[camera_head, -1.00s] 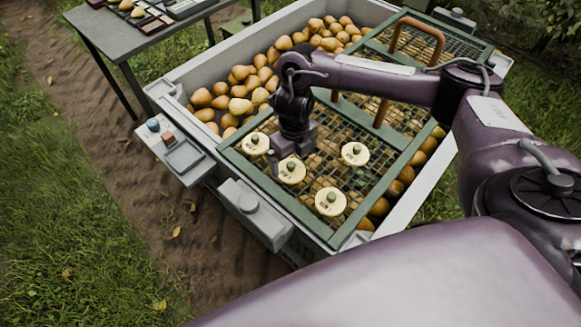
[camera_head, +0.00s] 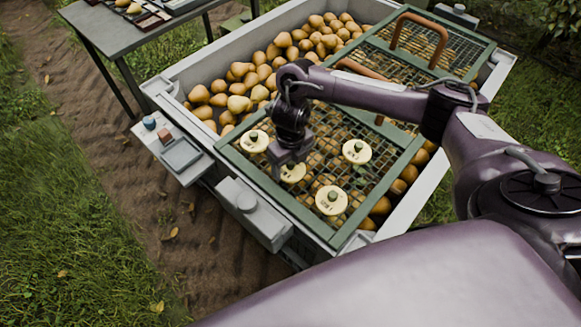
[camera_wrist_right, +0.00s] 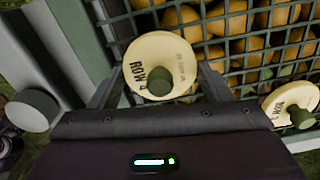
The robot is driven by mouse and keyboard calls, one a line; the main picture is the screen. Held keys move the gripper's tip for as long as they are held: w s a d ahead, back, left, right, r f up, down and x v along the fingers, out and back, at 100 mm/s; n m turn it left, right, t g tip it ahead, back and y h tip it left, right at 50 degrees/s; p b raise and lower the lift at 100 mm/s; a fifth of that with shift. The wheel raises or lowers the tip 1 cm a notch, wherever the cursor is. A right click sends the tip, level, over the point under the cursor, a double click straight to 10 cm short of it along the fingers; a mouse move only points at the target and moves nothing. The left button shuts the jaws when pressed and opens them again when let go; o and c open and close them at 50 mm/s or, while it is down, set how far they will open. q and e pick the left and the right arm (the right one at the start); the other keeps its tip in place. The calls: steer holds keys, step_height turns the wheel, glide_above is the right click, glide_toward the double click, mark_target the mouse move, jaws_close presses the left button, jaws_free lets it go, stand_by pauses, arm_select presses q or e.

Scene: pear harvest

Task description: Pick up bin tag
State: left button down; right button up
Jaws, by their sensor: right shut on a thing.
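Several round cream bin tags with green knobs lie on the green-framed mesh lid of the pear bin. In the head view they are a left tag (camera_head: 254,141), a right tag (camera_head: 357,151), a front tag (camera_head: 331,201) and a middle tag (camera_head: 295,174). My right gripper (camera_head: 286,168) is over the middle tag and hides part of it. In the right wrist view, a tag printed "ROW 4" (camera_wrist_right: 151,57) has its green knob (camera_wrist_right: 160,82) between the fingers of my right gripper (camera_wrist_right: 160,86), shut on it. Another tag (camera_wrist_right: 284,99) shows at right. My left gripper is not in view.
The grey bin (camera_head: 405,207) holds pears (camera_head: 238,104) under and behind the lid. The lid has brown handles (camera_head: 437,45). A side shelf with buttons (camera_head: 180,154) and a grey box (camera_head: 250,205) stick out at its near left. A dark table (camera_head: 103,22) stands at the back left.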

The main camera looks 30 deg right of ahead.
steer(key=shift+c, duration=0.2)
steer(key=shift+r+p, duration=0.3)
steer(key=shift+r, duration=0.15)
step_height(320, 180, up, 9)
steer(key=p, duration=0.4)
steer(key=shift+w, duration=0.1)
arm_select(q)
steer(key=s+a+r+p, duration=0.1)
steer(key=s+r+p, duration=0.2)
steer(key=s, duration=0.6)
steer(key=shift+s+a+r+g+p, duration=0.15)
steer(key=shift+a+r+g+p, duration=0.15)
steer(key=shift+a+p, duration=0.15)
arm_select(e)
step_height(320, 180, up, 10)
